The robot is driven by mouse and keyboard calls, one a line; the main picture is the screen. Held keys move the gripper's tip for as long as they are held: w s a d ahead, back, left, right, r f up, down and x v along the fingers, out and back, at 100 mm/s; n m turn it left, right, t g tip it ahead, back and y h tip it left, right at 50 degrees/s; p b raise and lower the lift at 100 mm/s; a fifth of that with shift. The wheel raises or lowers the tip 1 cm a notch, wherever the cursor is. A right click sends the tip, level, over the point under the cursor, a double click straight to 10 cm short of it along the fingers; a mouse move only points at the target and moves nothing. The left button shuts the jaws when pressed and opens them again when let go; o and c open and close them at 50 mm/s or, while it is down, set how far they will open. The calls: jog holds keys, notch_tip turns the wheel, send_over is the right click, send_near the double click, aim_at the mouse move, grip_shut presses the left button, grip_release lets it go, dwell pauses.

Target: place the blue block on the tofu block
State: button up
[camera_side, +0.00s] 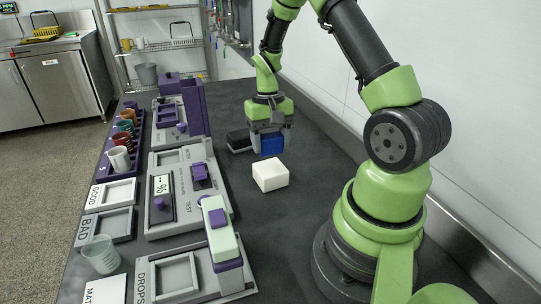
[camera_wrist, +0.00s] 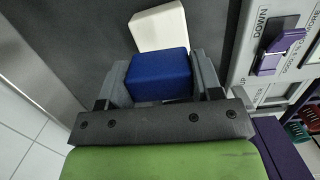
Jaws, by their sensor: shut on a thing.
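The blue block (camera_side: 271,144) is held between the fingers of my gripper (camera_side: 268,140), above the dark table, just behind the tofu block in the side view. In the wrist view the blue block (camera_wrist: 158,76) fills the space between the jaws (camera_wrist: 160,80). The white tofu block (camera_side: 270,175) sits on the table, apart from the blue block in the side view. In the wrist view the tofu block (camera_wrist: 158,27) shows beyond the blue block, which partly covers it.
A dark block-like object (camera_side: 239,141) is left of my gripper. Grey and purple machine panels (camera_side: 180,190) line the table's left side, with a mug rack (camera_side: 119,150) and a clear beaker (camera_side: 100,254). Bare table (camera_side: 300,215) surrounds the tofu block at the front and right.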

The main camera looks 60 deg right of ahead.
aim_at(270, 155)
jog(key=shift+f, duration=1.95)
jog(key=shift+f, duration=0.15)
jog(key=o, duration=0.9)
